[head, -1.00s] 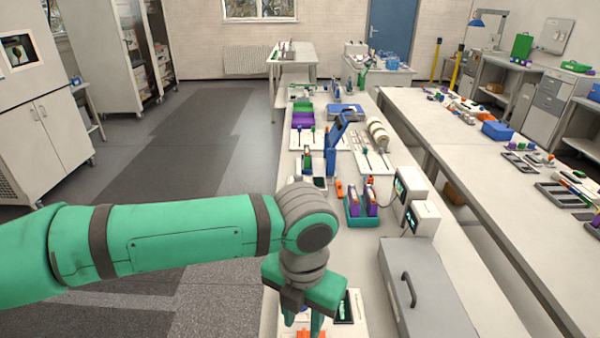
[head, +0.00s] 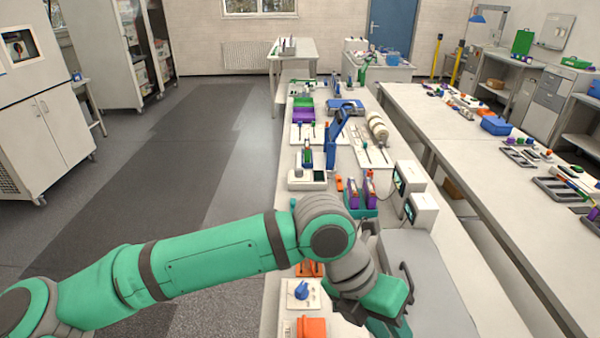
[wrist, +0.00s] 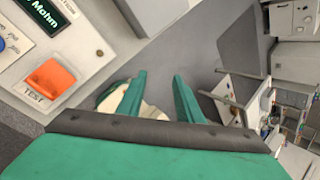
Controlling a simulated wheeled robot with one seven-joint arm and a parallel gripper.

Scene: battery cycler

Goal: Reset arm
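My gripper (head: 388,326) is at the near end of the long bench in the head view, over or beside the grey lidded box (head: 432,275). Its fingertips are mostly hidden or cut off there. In the wrist view the two green fingers of my gripper (wrist: 160,88) stand apart with nothing held between them. My green arm reaches in from the lower left and hides part of the bench.
An orange TEST button (wrist: 50,79) is left of the fingers in the wrist view, below a lit display (wrist: 44,15). A blue knob (head: 301,290) is on the bench. A teal holder (head: 362,206) stands beside white instruments (head: 421,211). The left floor is clear.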

